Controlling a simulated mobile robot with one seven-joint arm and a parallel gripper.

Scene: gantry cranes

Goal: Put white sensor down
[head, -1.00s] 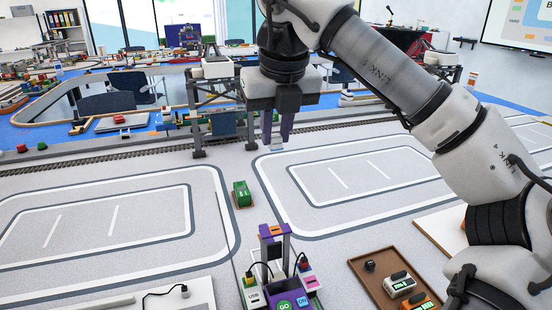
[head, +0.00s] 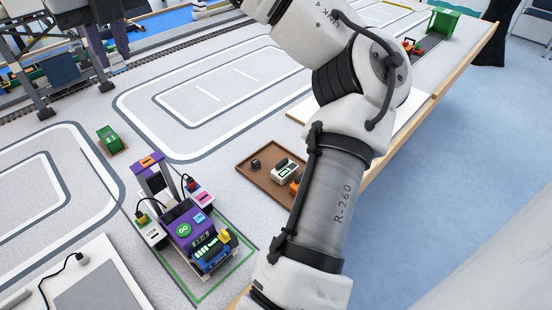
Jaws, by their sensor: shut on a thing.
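A white block-like device with a dark top and a green display (head: 285,171) lies in the brown tray (head: 246,176); I cannot tell if it is the white sensor. My gripper is outside the picture, past the top edge, so its fingers and anything in them are hidden. Only my arm links show, crossing the middle and right.
A small dark part (head: 256,164) and an orange device (head: 295,187), partly behind my arm, are also in the tray. A purple station (head: 184,229) with cabled modules stands left of it. A green box (head: 109,138) sits by the white-lined track floor, which is mostly clear.

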